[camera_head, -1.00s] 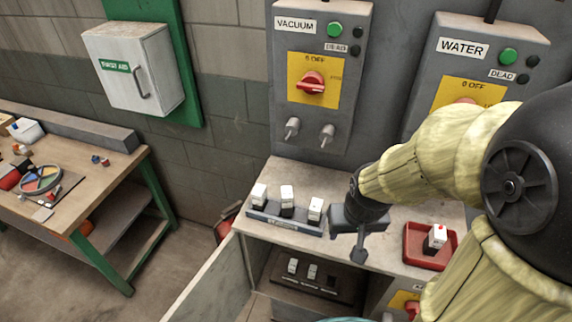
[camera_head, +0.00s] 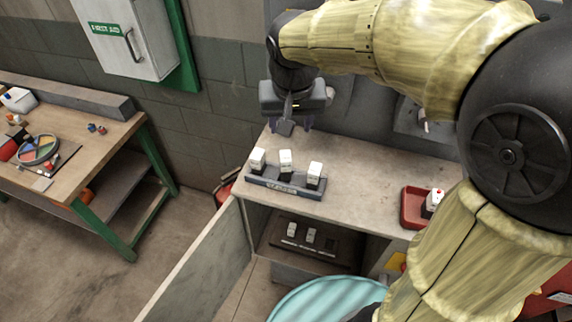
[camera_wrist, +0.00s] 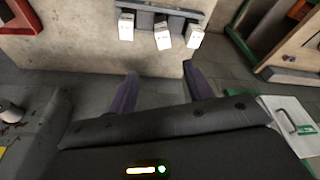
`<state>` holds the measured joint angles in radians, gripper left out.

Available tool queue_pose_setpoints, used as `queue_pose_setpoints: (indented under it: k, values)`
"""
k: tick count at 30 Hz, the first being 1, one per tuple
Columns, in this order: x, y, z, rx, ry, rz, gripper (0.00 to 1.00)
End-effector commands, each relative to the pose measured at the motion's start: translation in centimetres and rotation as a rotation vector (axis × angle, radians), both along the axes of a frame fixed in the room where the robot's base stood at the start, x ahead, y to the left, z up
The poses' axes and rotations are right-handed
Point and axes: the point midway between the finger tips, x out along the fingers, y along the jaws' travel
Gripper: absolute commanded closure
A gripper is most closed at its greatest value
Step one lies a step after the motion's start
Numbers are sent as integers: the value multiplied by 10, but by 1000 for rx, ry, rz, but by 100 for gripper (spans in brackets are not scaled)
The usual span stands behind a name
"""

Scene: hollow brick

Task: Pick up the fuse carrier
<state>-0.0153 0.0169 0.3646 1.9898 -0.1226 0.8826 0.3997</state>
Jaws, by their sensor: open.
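Three white fuse carriers with dark lower parts stand in a grey rack (camera_head: 285,188) on the bench: left (camera_head: 257,157), middle (camera_head: 286,160) and right (camera_head: 315,170). They also show at the top of the wrist view, as the white blocks (camera_wrist: 126,27), (camera_wrist: 164,36) and (camera_wrist: 196,36). Another white carrier with a red mark (camera_head: 434,199) is in the red tray (camera_head: 410,207) at the right. My gripper (camera_head: 291,127) is above and behind the rack, apart from the carriers. Its purple fingers (camera_wrist: 163,88) are spread with nothing between them.
Under the bench top, an open cabinet holds a dark block (camera_head: 305,247) with two white carriers in it. Its door (camera_head: 200,270) swings out to the left. A wooden workbench (camera_head: 90,160) stands further left. The bench top between rack and red tray is clear.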

Motion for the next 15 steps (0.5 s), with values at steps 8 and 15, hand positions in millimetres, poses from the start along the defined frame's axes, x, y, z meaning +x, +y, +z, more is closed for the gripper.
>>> queue_pose_setpoints:
  k: [8,15]
  values:
    - [10,0,-41,-1,8,1,49]
    - [21,1,-82,0,7,0,49]
